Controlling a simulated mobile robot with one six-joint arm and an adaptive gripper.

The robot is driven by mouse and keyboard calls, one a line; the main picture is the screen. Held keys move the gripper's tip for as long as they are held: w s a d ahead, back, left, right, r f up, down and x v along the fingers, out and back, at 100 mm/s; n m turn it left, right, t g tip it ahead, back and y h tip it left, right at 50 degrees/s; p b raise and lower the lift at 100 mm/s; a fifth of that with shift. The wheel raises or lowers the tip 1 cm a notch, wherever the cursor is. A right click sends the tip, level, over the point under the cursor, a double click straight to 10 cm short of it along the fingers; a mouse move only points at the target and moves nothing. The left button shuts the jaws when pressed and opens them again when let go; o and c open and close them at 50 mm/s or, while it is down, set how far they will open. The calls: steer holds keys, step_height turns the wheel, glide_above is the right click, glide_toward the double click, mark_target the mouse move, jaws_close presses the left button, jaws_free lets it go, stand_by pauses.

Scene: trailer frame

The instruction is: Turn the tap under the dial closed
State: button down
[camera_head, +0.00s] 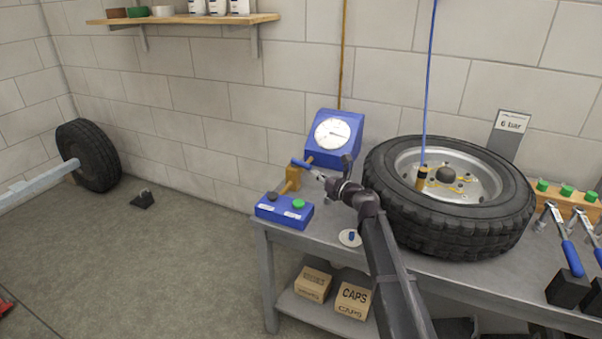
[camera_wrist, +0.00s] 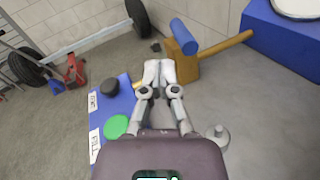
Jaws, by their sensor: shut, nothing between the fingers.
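The dial (camera_head: 335,133) is a round white gauge on a blue box at the back of the bench. The tap has a blue lever handle (camera_head: 301,163) on a brass body (camera_head: 292,178), left of and below the dial. In the wrist view the blue handle (camera_wrist: 184,36) sits above the brass block (camera_wrist: 181,65) and looks crosswise to the brass pipe (camera_wrist: 226,47). My gripper (camera_head: 319,175) is shut and empty, close to the tap. In the wrist view its fingertips (camera_wrist: 158,72) are just left of the brass block; I cannot tell if they touch it.
A blue button box (camera_head: 284,212) with a green and a dark button is in front of the tap. A large tyre (camera_head: 450,198) lies on the bench (camera_head: 345,262) at right, with a blue hose to its wheel.

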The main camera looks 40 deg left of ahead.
steer(key=shift+s+a+r, duration=0.1)
steer(key=shift+s+r, duration=0.1)
steer(key=shift+s, duration=0.45)
steer(key=shift+s+f+m, duration=0.15)
steer(key=shift+f+m, duration=0.05)
steer(key=shift+m, duration=0.6)
